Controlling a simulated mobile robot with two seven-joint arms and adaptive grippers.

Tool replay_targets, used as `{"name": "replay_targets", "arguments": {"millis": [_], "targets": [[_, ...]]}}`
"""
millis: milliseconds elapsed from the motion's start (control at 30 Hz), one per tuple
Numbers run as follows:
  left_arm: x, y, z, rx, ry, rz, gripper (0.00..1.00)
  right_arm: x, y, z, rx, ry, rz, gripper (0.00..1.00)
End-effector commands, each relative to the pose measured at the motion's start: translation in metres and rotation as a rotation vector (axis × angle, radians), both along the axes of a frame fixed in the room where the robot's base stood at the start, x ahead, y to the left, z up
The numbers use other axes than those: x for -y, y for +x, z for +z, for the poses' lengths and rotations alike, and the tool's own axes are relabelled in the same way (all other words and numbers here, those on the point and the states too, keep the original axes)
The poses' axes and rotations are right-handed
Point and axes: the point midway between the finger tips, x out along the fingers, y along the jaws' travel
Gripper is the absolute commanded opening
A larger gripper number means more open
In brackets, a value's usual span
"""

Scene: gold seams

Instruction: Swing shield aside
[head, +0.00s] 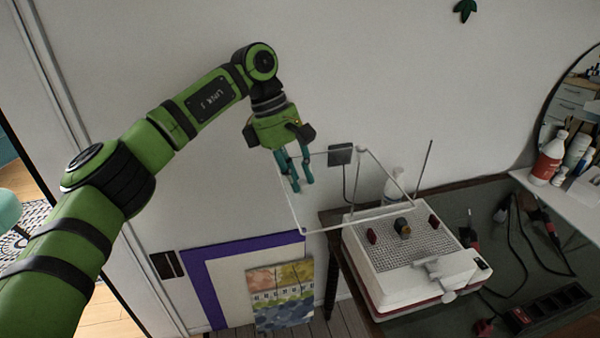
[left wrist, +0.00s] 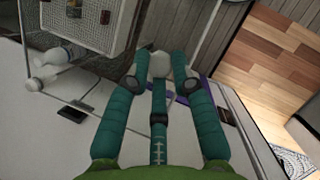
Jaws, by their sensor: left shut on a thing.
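The shield (head: 330,222) is a clear panel with a thin pale frame, swung out to the left of a white machine (head: 395,285) with a perforated top. My left gripper (head: 302,182) has its teal fingers shut on the shield's left edge. In the left wrist view, the fingertips (left wrist: 158,68) close around a pale rounded piece, and the shield's thin rods run beside them. The machine also shows in the left wrist view (left wrist: 95,25) at the upper left. My right gripper is not in view.
The machine stands on a dark table (head: 520,270) with cables, tools and a power strip (head: 548,308). A white bottle (head: 394,186) stands behind it. A white shelf with bottles (head: 550,158) is at the right. A purple-framed picture (head: 205,290) is below the gripper.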

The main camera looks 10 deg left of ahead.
Motion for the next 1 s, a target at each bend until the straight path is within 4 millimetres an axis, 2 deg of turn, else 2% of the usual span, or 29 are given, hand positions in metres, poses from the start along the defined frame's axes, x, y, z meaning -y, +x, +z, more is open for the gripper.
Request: {"name": "replay_targets", "arguments": {"millis": [200,233,300,700,867,1000], "targets": [[0.001,0.0,0.0,0.0,0.0,-0.003,0.0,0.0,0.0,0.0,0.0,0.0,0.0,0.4],[0.001,0.0,0.0,0.001,0.001,-0.003,0.28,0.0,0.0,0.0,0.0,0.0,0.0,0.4],[0.001,0.0,0.0,0.0,0.0,-0.003,0.48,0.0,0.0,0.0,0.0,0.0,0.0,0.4],[-0.001,0.001,0.005,0.002,-0.001,0.001,0.48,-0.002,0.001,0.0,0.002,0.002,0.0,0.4],[-0.009,0.004,0.027,0.004,-0.001,0.003,0.48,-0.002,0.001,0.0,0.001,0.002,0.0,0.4],[-0.021,0.008,0.058,0.005,-0.001,0.003,0.48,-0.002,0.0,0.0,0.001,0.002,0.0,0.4]]}}
